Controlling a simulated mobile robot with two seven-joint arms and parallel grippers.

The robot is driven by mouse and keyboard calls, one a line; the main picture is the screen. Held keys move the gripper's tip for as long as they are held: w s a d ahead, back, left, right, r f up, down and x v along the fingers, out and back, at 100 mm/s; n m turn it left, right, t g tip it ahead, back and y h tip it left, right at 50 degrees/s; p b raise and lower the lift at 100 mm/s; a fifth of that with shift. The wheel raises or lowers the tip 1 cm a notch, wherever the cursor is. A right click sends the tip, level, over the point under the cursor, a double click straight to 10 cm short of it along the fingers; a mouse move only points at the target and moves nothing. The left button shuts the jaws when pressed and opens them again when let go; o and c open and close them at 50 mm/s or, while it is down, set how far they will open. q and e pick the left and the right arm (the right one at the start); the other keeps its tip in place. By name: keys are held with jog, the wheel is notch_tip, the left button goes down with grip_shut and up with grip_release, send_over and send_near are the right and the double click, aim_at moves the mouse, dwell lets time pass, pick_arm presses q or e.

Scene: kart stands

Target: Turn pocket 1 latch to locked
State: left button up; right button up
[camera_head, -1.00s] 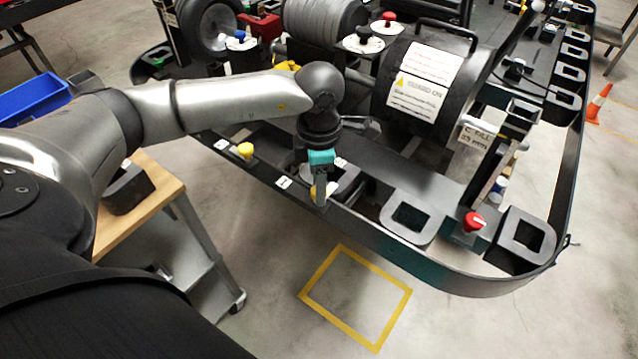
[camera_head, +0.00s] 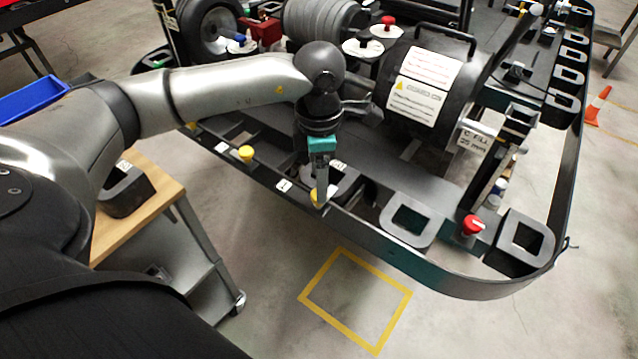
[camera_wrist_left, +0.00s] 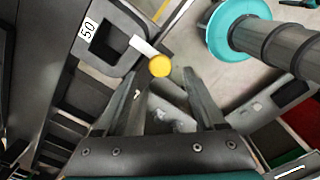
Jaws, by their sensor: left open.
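A yellow latch knob (camera_head: 317,196) sits on the front rail of the black kart, right at my left gripper's fingertips. In the left wrist view the knob (camera_wrist_left: 159,65) shows with a white bar (camera_wrist_left: 143,46) beside it, in the gap just past the fingertips. My left gripper (camera_head: 320,190) points down and is open; in the wrist view its fingers (camera_wrist_left: 167,78) stand apart. I cannot tell whether a finger touches the knob. Another yellow knob (camera_head: 245,153) sits farther left on the rail. My right gripper is not in view.
A grey square block (camera_head: 411,218) sits right of the gripper; one marked 50 (camera_wrist_left: 110,35) is near the knob. A red knob (camera_head: 472,224) is at the right corner. A dark drum (camera_head: 420,90) stands behind. A wooden-topped stand (camera_head: 160,200) is at left.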

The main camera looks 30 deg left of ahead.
pick_arm(q)
notch_tip(320, 180, up, 12)
jog(key=p, duration=0.1)
jog(key=shift+f, duration=0.1)
dwell(0.4)
